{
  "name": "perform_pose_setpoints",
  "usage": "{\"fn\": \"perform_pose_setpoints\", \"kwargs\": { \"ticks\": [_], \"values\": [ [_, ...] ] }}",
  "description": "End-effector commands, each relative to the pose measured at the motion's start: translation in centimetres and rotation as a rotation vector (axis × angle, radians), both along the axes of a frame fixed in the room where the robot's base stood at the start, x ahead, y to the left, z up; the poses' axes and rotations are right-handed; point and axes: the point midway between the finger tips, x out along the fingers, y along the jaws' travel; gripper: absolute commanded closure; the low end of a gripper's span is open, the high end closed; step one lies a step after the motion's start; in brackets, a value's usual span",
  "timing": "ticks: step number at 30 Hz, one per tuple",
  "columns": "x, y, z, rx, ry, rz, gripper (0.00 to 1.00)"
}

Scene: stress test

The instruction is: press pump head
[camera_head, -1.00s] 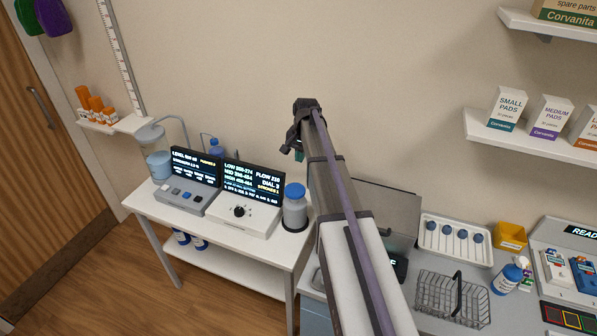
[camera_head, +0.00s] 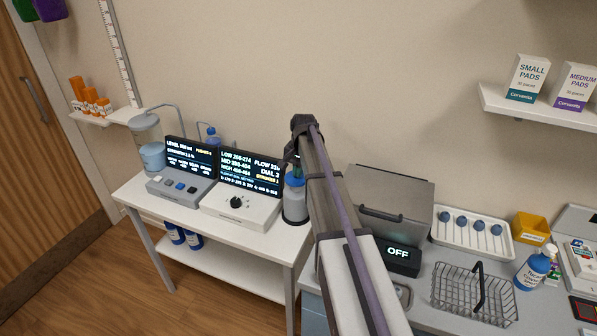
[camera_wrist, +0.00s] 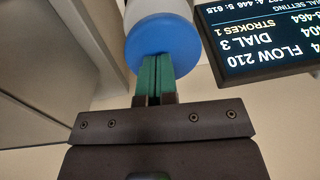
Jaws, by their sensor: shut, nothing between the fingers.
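The blue pump head (camera_head: 293,181) sits on top of a grey-white bottle (camera_head: 295,208) at the right end of the white side table. In the wrist view the pump head (camera_wrist: 160,36) is a round blue disc. My gripper (camera_wrist: 155,62) is shut with green fingertips together and nothing between them. The tips overlap the near edge of the disc; whether they touch it I cannot tell. In the head view my arm comes from the lower right, and the gripper, partly hidden, is just above the pump head.
A white dial unit with a lit screen (camera_head: 252,172) stands close left of the bottle, reading STROKES 1 in the wrist view. A button console (camera_head: 180,188) is further left. A steel box (camera_head: 400,200), wire basket (camera_head: 470,293) and white tray (camera_head: 475,243) are right of my arm.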

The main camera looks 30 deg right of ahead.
Motion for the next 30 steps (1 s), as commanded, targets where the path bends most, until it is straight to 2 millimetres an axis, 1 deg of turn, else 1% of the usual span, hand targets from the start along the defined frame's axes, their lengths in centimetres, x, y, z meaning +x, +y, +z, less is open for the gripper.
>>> {"fn": "perform_pose_setpoints", "kwargs": {
  "ticks": [3,5,9,11,23,26,29,30],
  "values": [
    [0.0,0.0,-0.5,0.0,0.0,0.0,1.0],
    [0.0,0.0,-1.4,0.0,0.0,0.0,1.0],
    [0.0,0.0,-3.8,0.0,0.0,0.0,1.0],
    [0.0,0.0,-4.1,0.0,0.0,0.0,1.0],
    [-0.2,0.1,-3.3,0.001,0.003,0.0,1.0],
    [-0.2,0.0,-2.2,0.0,0.003,0.001,1.0],
    [-0.2,0.0,-0.3,0.0,0.0,0.001,1.0],
    [-0.3,0.0,0.6,0.0,-0.002,0.002,1.0]
  ]
}}
